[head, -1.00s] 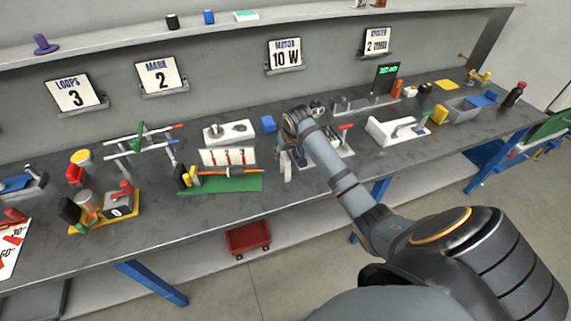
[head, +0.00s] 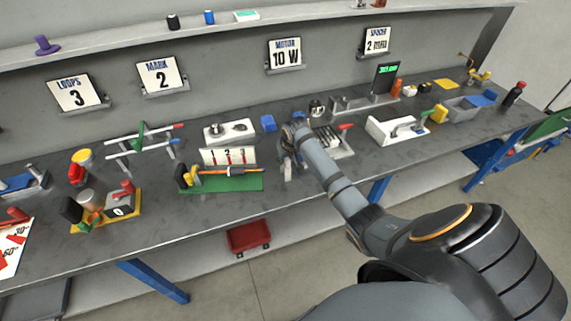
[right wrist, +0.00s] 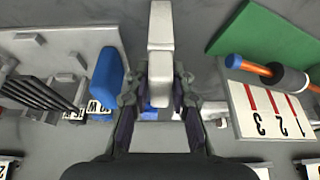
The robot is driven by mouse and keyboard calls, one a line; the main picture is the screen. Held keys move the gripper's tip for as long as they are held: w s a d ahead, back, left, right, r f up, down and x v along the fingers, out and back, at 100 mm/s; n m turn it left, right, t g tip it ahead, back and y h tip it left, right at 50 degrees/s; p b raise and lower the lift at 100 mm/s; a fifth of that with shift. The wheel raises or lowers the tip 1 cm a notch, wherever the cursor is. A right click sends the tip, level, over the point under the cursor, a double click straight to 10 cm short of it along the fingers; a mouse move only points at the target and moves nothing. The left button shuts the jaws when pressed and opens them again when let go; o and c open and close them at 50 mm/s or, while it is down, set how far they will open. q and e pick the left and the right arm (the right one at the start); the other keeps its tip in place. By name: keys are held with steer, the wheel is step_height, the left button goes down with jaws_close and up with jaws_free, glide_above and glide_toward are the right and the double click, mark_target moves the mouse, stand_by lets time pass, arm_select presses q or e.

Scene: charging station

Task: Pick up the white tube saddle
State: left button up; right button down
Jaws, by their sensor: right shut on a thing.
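The white tube saddle (right wrist: 160,52) is a pale two-part block at the top middle of the right wrist view. My right gripper (right wrist: 159,88) has its dark fingers on either side of it and is shut on it. In the head view, my right gripper (head: 288,158) points down over the bench, right of the green base, and my own wrist hides most of the grip. Whether the saddle touches the bench cannot be told. My left gripper is not in view.
A green base (head: 222,183) with an orange-and-black rod and a 1-2-3 board (head: 229,156) stands close on the left. A blue part (right wrist: 108,72) and a slotted fixture (right wrist: 35,92) are beside the gripper. A blue block (head: 268,123) lies behind. The bench front edge is near.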

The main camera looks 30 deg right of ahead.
steer(key=shift+r, duration=0.1)
steer(key=shift+r, duration=0.3)
steer(key=s+a+r+b, duration=0.3)
steer(key=s+a+r, duration=0.6)
steer(key=r, duration=0.3)
steer(key=shift+s+r, duration=0.15)
steer(key=shift+s, duration=0.7)
